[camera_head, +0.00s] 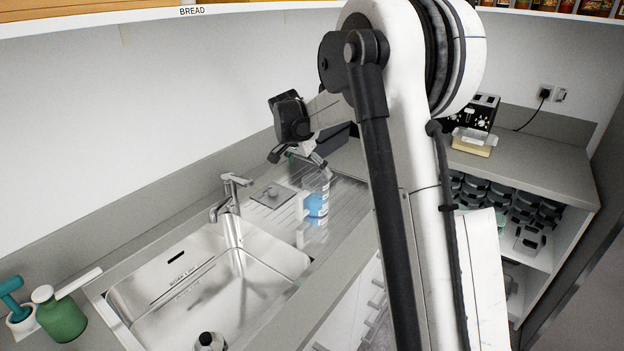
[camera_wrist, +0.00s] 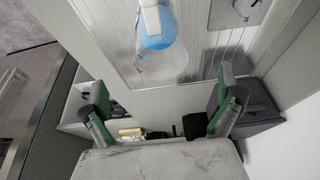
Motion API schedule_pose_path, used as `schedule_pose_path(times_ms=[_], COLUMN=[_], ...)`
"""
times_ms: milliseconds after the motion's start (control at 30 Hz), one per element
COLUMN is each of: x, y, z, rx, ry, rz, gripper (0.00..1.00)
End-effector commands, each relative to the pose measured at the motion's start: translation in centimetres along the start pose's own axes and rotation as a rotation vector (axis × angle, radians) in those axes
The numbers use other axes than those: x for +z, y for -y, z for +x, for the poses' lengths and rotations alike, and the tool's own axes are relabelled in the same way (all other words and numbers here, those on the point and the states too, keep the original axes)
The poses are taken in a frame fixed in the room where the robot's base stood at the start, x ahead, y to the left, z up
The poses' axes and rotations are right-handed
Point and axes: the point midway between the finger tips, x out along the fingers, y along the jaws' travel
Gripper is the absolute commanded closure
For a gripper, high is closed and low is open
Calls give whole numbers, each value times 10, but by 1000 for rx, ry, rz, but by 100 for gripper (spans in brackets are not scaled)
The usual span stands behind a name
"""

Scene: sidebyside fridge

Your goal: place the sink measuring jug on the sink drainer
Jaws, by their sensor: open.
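The measuring jug (camera_head: 318,184) is clear with a blue lower part and a pale handle. It stands upright on the ribbed steel drainer (camera_head: 346,200), right of the sink bowl. In the wrist view the jug (camera_wrist: 160,62) shows at the top centre over the drainer (camera_wrist: 204,52), its upper part cut off by the frame. My gripper (camera_head: 297,158) is above and behind the jug in the head view.
The sink bowl (camera_head: 190,293) and its tap (camera_head: 231,192) lie left of the jug. A green soap bottle (camera_head: 61,318) stands at the front left. A toaster (camera_head: 484,112) is on the right counter. A dark grey box (camera_wrist: 262,106) sits near my right finger in the wrist view.

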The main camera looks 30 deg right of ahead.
Motion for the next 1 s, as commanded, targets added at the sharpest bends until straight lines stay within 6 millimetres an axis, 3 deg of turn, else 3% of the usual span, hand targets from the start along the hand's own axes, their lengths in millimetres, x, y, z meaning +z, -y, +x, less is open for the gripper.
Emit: schedule_pose_path(times_ms=[267, 367, 700, 1000], x=[4, 12, 65, 123], y=[-5, -14, -67, -123], z=[-24, -44, -129, -180], rx=[-10, -32, -155, -263], ry=[1, 2, -6, -34], rz=[-20, -62, -283, -475], gripper=[0, 0, 0, 0])
